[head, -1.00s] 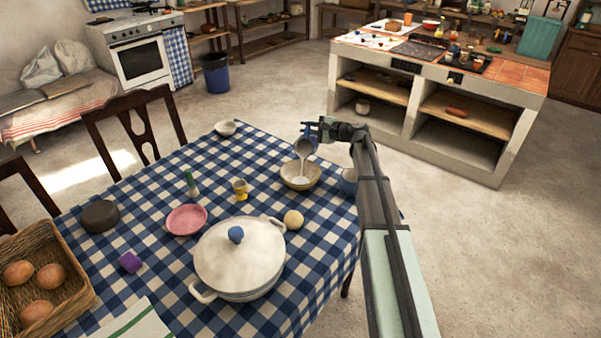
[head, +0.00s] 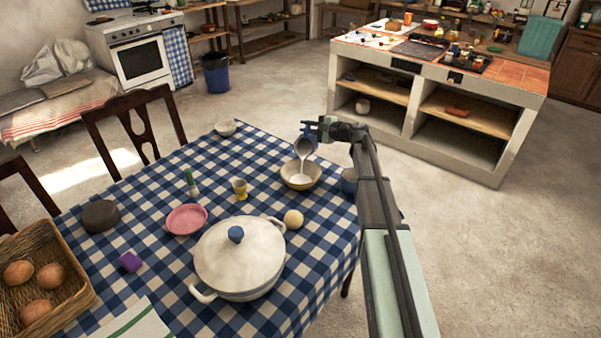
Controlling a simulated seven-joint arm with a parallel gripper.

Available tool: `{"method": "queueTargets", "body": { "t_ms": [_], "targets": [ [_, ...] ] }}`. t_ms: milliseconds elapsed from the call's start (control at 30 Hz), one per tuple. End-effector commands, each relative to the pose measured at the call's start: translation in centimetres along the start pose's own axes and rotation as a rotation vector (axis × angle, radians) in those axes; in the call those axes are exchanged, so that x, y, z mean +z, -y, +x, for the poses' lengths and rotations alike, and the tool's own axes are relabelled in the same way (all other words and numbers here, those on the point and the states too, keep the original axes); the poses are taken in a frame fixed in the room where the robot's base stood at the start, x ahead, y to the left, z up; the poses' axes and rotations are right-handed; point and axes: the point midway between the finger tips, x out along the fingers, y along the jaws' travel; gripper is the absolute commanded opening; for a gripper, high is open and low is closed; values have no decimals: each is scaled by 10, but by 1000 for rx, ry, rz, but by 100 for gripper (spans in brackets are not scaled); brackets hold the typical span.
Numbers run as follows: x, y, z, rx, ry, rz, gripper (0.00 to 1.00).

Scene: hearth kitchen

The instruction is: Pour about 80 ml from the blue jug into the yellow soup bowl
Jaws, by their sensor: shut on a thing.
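The blue jug (head: 307,143) is tilted steeply, its mouth facing down and toward me, above the yellow soup bowl (head: 312,179). A white stream runs from its mouth into the bowl, and white liquid shows inside. The bowl stands upright near the table's right side. My gripper (head: 317,128) is shut on the jug and comes in from the right, above and behind the bowl. The fingers are small here, and their exact hold on the jug is hard to make out.
A white lidded pot (head: 238,262), a pale ball-shaped thing (head: 293,219), an egg cup (head: 240,189) and a pink dish (head: 186,219) stand nearer on the checked tablecloth. A small white bowl (head: 225,128) is at the far corner. A bluish-white vessel (head: 349,181) is partly hidden by my arm.

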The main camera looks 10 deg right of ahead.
Motion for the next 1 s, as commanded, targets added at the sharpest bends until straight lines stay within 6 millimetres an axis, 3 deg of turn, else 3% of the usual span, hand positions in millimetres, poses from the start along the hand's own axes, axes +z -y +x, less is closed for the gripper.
{"method": "queueTargets", "body": {
  "t_ms": [1000],
  "targets": [
    [6, 3, -2, -22, 0, -47, 0]
  ]
}}
